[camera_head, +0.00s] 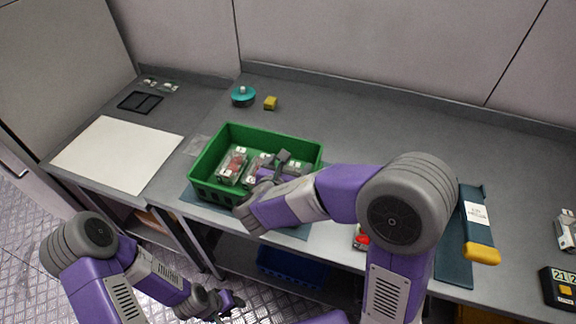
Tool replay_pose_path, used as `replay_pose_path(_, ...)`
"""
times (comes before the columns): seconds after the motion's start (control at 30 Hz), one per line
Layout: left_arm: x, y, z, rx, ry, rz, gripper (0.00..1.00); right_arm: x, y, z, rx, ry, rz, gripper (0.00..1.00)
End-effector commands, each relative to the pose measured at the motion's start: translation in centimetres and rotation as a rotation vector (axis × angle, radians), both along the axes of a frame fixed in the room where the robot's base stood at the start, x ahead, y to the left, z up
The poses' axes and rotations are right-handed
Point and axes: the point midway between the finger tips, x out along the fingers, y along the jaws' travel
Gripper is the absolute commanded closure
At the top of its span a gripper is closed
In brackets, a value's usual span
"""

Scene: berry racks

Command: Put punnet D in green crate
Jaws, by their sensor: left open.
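The green crate (207,190) stands on the counter near its front edge. Inside are clear punnets with red contents and pale labels, one at the left (231,166) and one beside it (254,170); further contents are partly hidden by my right arm. Lettering is too small to read, so I cannot tell which is punnet D. My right gripper (283,157) reaches into the right half of the crate; its jaws are too obscured to judge. Another punnet with red contents (361,240) shows behind my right arm at the counter's front. My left gripper (229,301) is open and empty, low in front of the counter.
A white board (117,153) and black tray (140,102) lie left. A teal round object (243,96) and yellow block (270,103) stand behind the crate. A blue bin (292,268) is below. A scale display (560,288) is far right.

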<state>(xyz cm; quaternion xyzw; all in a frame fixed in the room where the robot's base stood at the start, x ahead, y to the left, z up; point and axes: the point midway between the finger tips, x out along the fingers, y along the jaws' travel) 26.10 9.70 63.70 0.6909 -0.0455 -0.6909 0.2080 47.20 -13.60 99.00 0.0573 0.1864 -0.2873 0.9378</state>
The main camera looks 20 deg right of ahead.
Motion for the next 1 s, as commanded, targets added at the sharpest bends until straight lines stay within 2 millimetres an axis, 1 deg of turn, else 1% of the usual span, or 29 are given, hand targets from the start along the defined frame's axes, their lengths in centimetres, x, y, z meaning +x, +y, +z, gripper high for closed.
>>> replay_pose_path(0.23,0.0,0.0,0.2,0.000,0.000,0.000,0.54,0.0,0.0,0.2,0.000,0.000,0.000,0.08)
replay_pose_path(0.4,0.0,0.0,1.6,0.000,0.000,0.000,0.54,0.0,0.0,1.7,0.001,-0.001,0.000,0.08)
replay_pose_path(0.6,0.0,0.0,2.2,0.000,0.000,0.000,0.54,-3.7,2.7,3.4,0.001,-0.002,0.007,0.08)
replay_pose_path(0.8,0.0,0.0,2.9,0.000,0.000,0.000,0.54,-7.0,4.8,4.9,-0.001,-0.002,0.005,0.08)
replay_pose_path(1.0,0.0,0.0,3.3,0.000,0.000,0.000,0.54,-8.8,6.0,5.7,0.001,0.000,0.002,0.08)
